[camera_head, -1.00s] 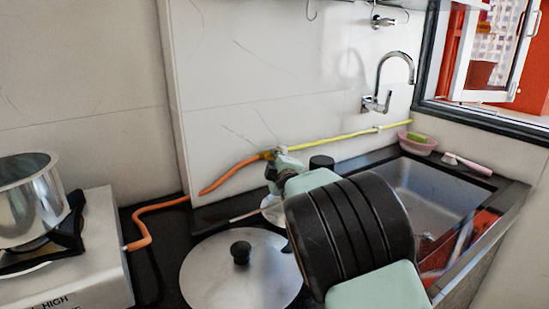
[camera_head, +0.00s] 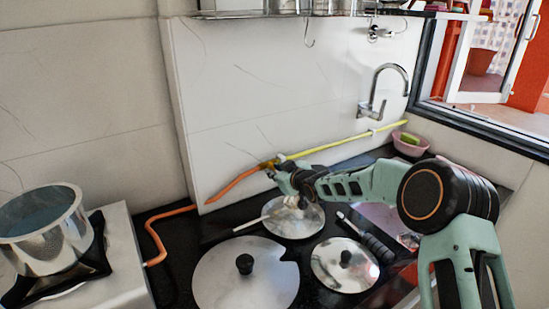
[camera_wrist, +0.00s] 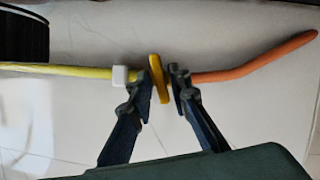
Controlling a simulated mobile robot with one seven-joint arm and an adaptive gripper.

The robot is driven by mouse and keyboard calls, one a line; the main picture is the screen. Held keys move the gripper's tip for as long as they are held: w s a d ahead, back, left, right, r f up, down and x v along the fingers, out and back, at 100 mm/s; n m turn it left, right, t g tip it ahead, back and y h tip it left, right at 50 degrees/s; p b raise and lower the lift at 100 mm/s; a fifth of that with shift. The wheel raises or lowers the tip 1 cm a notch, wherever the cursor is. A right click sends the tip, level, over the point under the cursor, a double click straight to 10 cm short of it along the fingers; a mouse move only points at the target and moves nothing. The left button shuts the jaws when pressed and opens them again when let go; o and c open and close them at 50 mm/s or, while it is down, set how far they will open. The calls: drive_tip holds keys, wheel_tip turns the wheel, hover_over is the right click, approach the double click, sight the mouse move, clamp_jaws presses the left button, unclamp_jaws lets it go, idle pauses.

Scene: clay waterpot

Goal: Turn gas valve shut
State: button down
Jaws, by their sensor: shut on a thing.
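The gas valve has a yellow handle (camera_wrist: 159,79), which stands crosswise to the line of the pipe in the wrist view, slightly tilted. The yellow pipe (camera_wrist: 60,69) comes in from the left with a white clip on it, and the orange hose (camera_wrist: 250,68) leaves to the right. My gripper (camera_wrist: 165,82) has its two dark fingers on either side of the handle and is shut on it. In the head view my gripper (camera_head: 272,168) is at the wall where the yellow pipe (camera_head: 345,141) meets the orange hose (camera_head: 232,185); the handle is mostly hidden there.
A steel pot (camera_head: 45,235) sits on the stove at left. Metal lids (camera_head: 245,280) (camera_head: 345,265) and a round pan or lid (camera_head: 293,218) lie on the dark counter below my arm. A tap (camera_head: 375,100) and pink bowl (camera_head: 410,145) are at right.

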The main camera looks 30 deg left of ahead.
drive_tip(key=shift+w+d+r+m+g+p, duration=0.1)
drive_tip(key=shift+m+g+p, duration=0.35)
drive_tip(key=shift+p, duration=0.6)
drive_tip(key=shift+w+d+r+m+g+p, duration=0.1)
drive_tip(key=shift+m+g+p, duration=0.15)
drive_tip(key=shift+m+p, duration=0.55)
drive_tip(key=shift+a+f+y+p, duration=0.15)
drive_tip(key=shift+y+p, duration=0.25)
drive_tip(key=shift+p, duration=0.25)
drive_tip(key=c, duration=2)
unclamp_jaws()
drive_tip(key=shift+c, duration=0.2)
drive_tip(key=shift+s, duration=0.1)
drive_tip(key=v, duration=1.2)
